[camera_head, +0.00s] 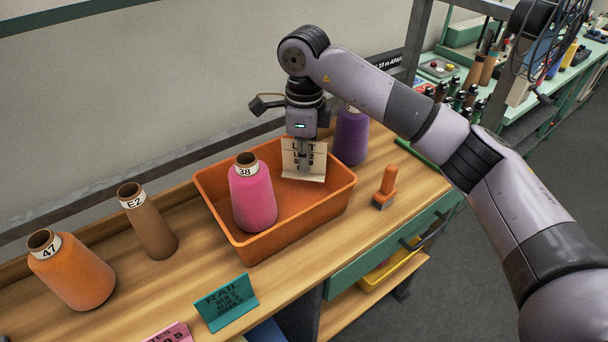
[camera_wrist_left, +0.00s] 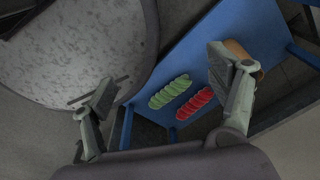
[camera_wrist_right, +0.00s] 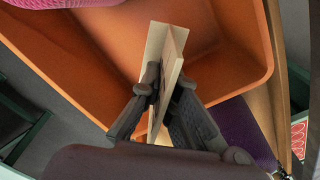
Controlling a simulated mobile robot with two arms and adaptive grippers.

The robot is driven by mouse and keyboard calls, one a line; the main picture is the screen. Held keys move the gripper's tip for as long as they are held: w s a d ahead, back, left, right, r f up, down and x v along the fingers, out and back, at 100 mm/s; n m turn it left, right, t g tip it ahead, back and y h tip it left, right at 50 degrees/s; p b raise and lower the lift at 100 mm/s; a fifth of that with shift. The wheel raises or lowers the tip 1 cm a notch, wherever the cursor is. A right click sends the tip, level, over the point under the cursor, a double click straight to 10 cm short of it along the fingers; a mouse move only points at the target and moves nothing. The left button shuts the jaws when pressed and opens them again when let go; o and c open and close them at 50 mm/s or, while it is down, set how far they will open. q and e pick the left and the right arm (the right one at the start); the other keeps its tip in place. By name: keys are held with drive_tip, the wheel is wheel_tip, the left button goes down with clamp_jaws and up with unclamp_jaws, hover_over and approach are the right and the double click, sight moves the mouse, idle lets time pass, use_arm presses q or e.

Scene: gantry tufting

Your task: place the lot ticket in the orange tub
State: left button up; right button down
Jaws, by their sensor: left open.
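The lot ticket (camera_head: 290,162) is a cream folded card with dark print, shown in the head view at the right end of the orange tub (camera_head: 297,215). My right gripper (camera_head: 305,163) comes down from above and is shut on the ticket. In the right wrist view the ticket (camera_wrist_right: 164,62) stands between the fingers, over the orange tub (camera_wrist_right: 105,50). Whether its lower edge touches the tub floor, I cannot tell. A pink cone marked 38 (camera_head: 252,197) stands in the tub's left part. My left gripper (camera_wrist_left: 160,85) is open and empty, away from the bench.
A purple cone (camera_head: 351,137) stands behind the tub, and an orange-handled tool (camera_head: 386,187) lies to its right. Brown cone E2 (camera_head: 148,222) and orange cone 47 (camera_head: 72,270) stand left. A teal RAIL card (camera_head: 226,302) is in front.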

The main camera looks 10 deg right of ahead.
sight(304, 194)
drive_tip(key=shift+s+f, duration=0.1)
drive_tip(key=shift+f, duration=0.75)
wheel_tip(304, 194, down, 4)
drive_tip(key=shift+f+p, duration=0.1)
drive_tip(key=shift+p, duration=0.7)
drive_tip(key=shift+f, duration=0.1)
drive_tip(key=shift+a+f, duration=0.1)
drive_tip(key=shift+f+b, duration=0.15)
drive_tip(key=shift+b, duration=0.15)
drive_tip(key=c, duration=2.2)
unclamp_jaws()
drive_tip(key=o, duration=0.4)
